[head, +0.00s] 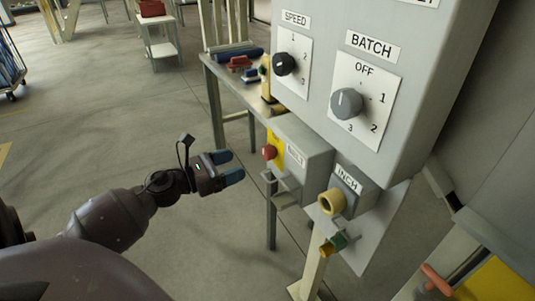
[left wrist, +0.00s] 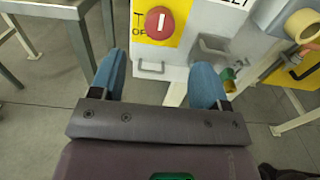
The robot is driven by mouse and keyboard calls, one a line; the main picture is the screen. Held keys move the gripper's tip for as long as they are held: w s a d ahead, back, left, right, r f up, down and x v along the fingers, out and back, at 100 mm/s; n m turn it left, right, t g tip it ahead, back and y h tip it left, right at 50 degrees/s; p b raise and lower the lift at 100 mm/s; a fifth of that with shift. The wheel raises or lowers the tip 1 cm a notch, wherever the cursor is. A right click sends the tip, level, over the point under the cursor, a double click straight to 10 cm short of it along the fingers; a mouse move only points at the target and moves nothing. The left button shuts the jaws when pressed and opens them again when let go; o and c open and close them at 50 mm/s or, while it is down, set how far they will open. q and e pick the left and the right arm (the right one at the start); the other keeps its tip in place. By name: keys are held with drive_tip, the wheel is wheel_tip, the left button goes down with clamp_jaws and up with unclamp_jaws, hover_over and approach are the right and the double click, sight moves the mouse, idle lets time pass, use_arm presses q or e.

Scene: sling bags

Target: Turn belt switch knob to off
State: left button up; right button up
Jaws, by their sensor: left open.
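A red round knob (head: 269,152) sits on a yellow plate (head: 276,141) on the side of a small grey box (head: 304,148) below the main panel. In the left wrist view the red knob (left wrist: 159,22) has a white bar standing upright. Lettering left of it is partly hidden and reads "T" and "OF". My left gripper (head: 230,166) is open and empty, to the left of the knob and apart from it. In the left wrist view its blue fingers (left wrist: 160,75) point toward the box, with the knob ahead between them. My right gripper is not in view.
The main panel has a black SPEED knob (head: 284,64) and a grey BATCH knob (head: 346,103). An INCH box with a yellow ring (head: 332,202) is right of the red knob. A grey handle (head: 284,190) juts out below it. A workbench (head: 228,78) stands behind.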

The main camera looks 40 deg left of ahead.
sight(264, 154)
use_arm(q)
drive_tip(key=x, duration=1)
drive_tip(key=c, duration=0.9)
